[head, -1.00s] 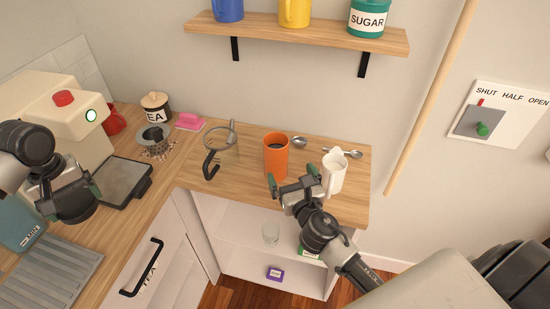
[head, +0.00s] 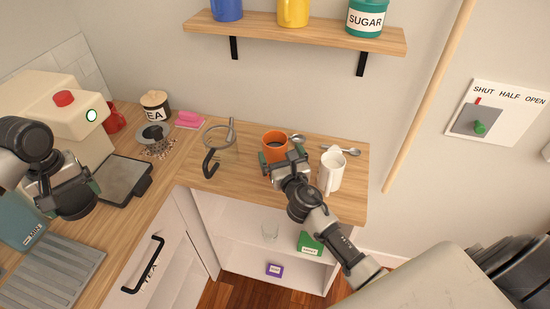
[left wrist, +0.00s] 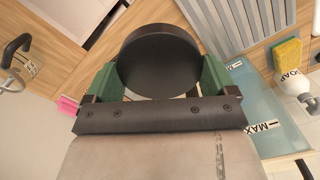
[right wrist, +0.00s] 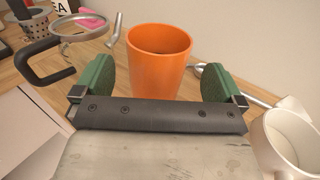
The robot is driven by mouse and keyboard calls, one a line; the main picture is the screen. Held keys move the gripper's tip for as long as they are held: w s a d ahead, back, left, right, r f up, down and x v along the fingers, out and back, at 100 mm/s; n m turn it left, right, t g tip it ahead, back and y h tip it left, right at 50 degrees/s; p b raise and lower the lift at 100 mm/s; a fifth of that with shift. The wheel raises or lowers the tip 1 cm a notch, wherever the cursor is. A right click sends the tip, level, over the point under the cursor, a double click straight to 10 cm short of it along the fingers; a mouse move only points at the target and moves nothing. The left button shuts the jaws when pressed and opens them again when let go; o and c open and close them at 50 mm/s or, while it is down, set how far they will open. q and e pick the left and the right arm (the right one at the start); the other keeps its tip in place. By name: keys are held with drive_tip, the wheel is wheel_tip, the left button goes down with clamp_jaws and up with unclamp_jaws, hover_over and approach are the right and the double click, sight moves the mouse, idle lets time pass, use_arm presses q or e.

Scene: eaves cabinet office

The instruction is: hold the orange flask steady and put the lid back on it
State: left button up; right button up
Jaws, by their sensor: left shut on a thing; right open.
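The orange flask (head: 273,147) stands upright and open-topped on the wooden counter, and its dark inside shows. My right gripper (head: 284,157) is open at the flask's near side. In the right wrist view the flask (right wrist: 158,62) appears between the two spread green fingers, with a gap on each side; how far it reaches between them is hard to tell. My left gripper (head: 70,192) is over the left counter, away from the flask. In the left wrist view it is shut on a round black lid (left wrist: 158,62), held between its green fingers.
A white jug (head: 332,172) stands close to the right of the flask and my right gripper. A glass vessel with a black handle (head: 210,164) stands to the left. A wooden shelf (head: 295,35) hangs above. The drip tray (head: 50,275) is at lower left.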

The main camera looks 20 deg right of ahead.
use_arm(q)
drive_tip(key=shift+r, duration=0.1)
use_arm(e)
drive_tip(key=w, duration=0.5)
drive_tip(key=shift+d+f, duration=0.1)
drive_tip(key=shift+f, duration=0.05)
drive_tip(key=shift+s, duration=0.1)
drive_tip(key=shift+c, duration=0.5)
drive_tip(key=c, duration=1.6)
use_arm(q)
wheel_tip(320, 180, up, 4)
drive_tip(key=p, duration=0.4)
use_arm(e)
drive_tip(key=shift+o, duration=0.2)
wheel_tip(320, 180, up, 10)
hover_over(271, 138)
drive_tip(key=s, duration=0.3)
use_arm(q)
drive_tip(key=shift+r, duration=0.1)
